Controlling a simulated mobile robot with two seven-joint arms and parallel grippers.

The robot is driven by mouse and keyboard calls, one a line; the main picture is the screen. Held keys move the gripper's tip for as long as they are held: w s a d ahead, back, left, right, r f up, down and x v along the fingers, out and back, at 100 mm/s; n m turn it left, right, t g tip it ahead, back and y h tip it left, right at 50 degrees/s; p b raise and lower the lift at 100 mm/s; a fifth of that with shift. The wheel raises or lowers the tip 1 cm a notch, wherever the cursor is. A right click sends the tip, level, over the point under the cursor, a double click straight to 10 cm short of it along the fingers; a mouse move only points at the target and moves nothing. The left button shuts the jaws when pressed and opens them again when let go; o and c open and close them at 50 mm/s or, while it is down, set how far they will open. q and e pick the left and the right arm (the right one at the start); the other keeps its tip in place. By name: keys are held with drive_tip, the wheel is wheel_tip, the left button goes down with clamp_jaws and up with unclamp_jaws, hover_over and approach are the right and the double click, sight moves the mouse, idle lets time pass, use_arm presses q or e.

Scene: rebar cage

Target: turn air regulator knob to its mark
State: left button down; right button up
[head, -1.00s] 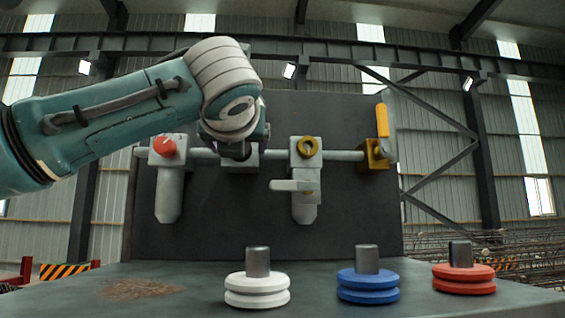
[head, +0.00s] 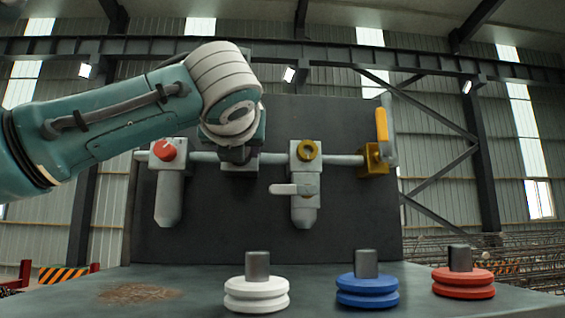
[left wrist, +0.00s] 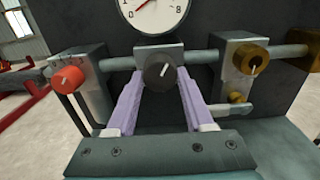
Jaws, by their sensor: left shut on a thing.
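The air regulator knob (left wrist: 158,73) is black and round with a light pointer line tilted up to the right. It sits on a grey block on the pipe. My left gripper (left wrist: 160,78) has its lavender fingers on either side of the knob, shut on it. A white round gauge (left wrist: 154,12) with a red needle near the low numbers stands above; its top is cut off. In the head view my left gripper (head: 237,154) is in front of the middle grey block and hides the knob and gauge. I cannot make out the target mark. My right gripper is not in view.
A red knob (head: 165,150) is left of the regulator; a brass knob (head: 307,150) with a grey lever (head: 291,189) is right. A yellow-handled valve (head: 381,126) is further right. White (head: 256,296), blue (head: 367,292) and red (head: 463,284) grooved discs stand on the bench.

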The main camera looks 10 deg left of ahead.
use_arm(q)
drive_tip(key=shift+f+n, duration=0.15)
drive_tip(key=shift+n, duration=0.25)
drive_tip(key=n+b, duration=0.3)
drive_tip(key=n, duration=0.8)
drive_tip(key=n+b, duration=0.4)
drive_tip(key=n, duration=0.8)
drive_tip(key=shift+w+r+b, duration=0.1)
drive_tip(key=shift+r+b, duration=0.1)
drive_tip(key=shift+b, duration=0.1)
idle(0.3)
drive_tip(key=shift+c, duration=1.4)
unclamp_jaws()
drive_tip(key=shift+r, duration=0.1)
drive_tip(key=shift+d, duration=0.1)
